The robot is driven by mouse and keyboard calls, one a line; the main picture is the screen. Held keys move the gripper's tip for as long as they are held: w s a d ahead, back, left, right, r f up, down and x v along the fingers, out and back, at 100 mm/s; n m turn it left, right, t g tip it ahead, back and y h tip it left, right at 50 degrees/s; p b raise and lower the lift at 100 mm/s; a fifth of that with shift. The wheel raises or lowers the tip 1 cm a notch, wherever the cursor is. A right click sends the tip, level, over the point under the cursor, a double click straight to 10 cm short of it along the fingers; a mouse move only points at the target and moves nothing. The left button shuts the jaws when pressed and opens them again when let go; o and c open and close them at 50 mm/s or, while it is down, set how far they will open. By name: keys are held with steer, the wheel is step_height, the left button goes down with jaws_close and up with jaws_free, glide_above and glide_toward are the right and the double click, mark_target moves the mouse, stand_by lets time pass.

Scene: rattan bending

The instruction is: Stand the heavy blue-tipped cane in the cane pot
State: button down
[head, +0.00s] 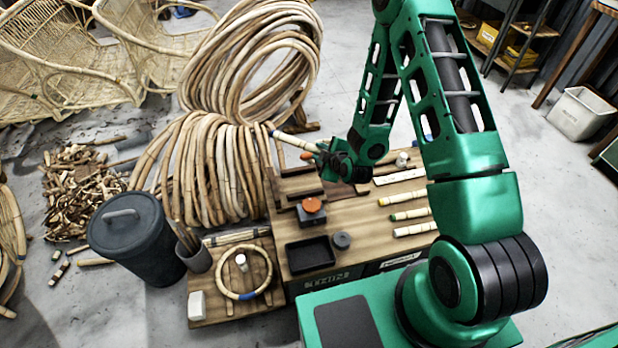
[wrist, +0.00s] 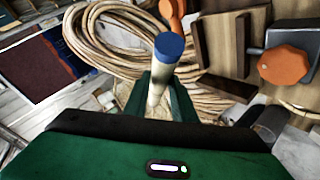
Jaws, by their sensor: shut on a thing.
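A pale cane (head: 293,141) with a blue tip is held above the far side of the workbench, lying slanted rather than upright. My gripper (head: 324,152) is shut on it. In the wrist view the cane (wrist: 155,92) stands out between the fingers, its blue end (wrist: 169,46) toward the camera; its far part is hidden. My gripper is well up and to the right of this pot.
The workbench (head: 355,222) carries an orange-knobbed device (head: 311,210), a black tray (head: 308,254) and several canes (head: 408,214). A lidded dark bin (head: 137,238) stands left of the pot. A cane ring (head: 268,268) lies right of it. Large cane coils (head: 205,165) rise behind.

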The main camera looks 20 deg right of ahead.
steer(key=s+a+f, duration=0.4)
steer(key=a+f, duration=0.1)
steer(key=f, duration=0.1)
steer(key=shift+w+d+f, duration=1.3)
steer(key=shift+w+f, duration=0.1)
steer(key=shift+f, duration=0.45)
steer(key=shift+w+d+f, duration=1.3)
steer(key=shift+w+f, duration=0.15)
steer(key=shift+f, duration=0.45)
steer(key=shift+w+d+f, duration=1.3)
steer(key=shift+w+f, duration=0.1)
steer(key=shift+f, duration=0.45)
steer(key=shift+f, duration=0.4)
steer(key=c, duration=1.5)
jaws_free()
